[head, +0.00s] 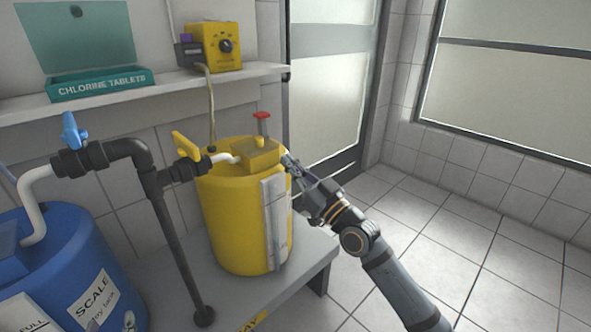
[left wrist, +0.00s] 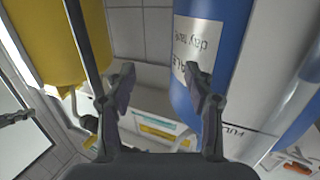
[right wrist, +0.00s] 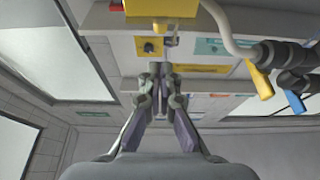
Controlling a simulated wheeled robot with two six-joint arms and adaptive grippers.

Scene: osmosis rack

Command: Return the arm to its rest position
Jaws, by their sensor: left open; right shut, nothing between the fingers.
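My right gripper (head: 291,162) is shut and empty at the upper right side of the yellow tank (head: 232,225) in the head view; whether it touches the tank is unclear. In the right wrist view the right fingers (right wrist: 162,74) are together with nothing between them. My left gripper (head: 111,322) shows only as fingertips at the bottom edge of the head view, in front of the blue tank (head: 60,255). In the left wrist view the left gripper (left wrist: 158,77) is open and empty, with the blue tank's label (left wrist: 196,45) behind the right finger.
Dark pipes (head: 150,165) with a blue valve handle (head: 73,130) and a yellow valve handle (head: 186,146) stand by the tanks. A shelf (head: 40,112) above holds a chlorine tablets box (head: 100,84) and a yellow pump (head: 215,45). The tiled floor (head: 450,250) at the right is clear.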

